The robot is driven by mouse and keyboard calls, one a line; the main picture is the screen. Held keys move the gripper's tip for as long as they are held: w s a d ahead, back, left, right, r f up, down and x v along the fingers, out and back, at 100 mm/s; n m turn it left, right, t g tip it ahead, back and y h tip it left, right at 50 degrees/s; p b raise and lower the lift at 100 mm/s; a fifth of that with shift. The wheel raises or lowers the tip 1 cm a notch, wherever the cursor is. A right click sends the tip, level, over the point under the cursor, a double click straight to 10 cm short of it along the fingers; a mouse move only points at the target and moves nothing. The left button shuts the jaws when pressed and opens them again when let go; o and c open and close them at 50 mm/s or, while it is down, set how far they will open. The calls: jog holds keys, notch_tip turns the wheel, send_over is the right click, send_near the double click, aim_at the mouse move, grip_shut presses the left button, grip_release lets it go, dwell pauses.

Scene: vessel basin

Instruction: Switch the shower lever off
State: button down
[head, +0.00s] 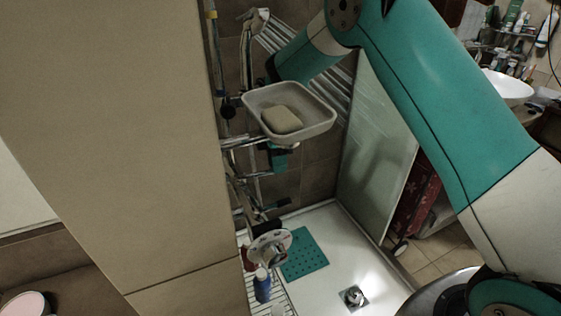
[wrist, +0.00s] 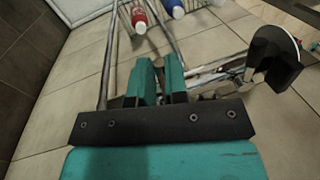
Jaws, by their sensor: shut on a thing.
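My gripper shows in the wrist view (wrist: 161,82), its two teal fingers close together with a narrow gap, shut on the shower lever, which is mostly hidden between them. The chrome shower fixture (wrist: 215,78) runs right from the fingers. In the head view a small teal part of my gripper (head: 279,157) shows just below the soap dish, beside the chrome fixture (head: 243,143) on the wall. The lever itself cannot be made out in the head view.
A soap dish (head: 318,122) with soap (head: 281,119) hides much of my gripper. A black-and-white round part (wrist: 277,56) is right of the fingers. Chrome pipes and a wire rack with bottles (head: 262,286) are close by. A glass panel (head: 378,150) stands at right.

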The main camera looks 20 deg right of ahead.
jog(key=c, duration=1.4)
grip_release()
jog(key=shift+a, duration=0.2)
jog(key=shift+s+a+r, duration=0.1)
jog(key=shift+a, duration=0.05)
jog(key=shift+d, duration=0.2)
notch_tip(320, 180, up, 20)
jog(key=b, duration=0.1)
jog(key=shift+s, duration=0.2)
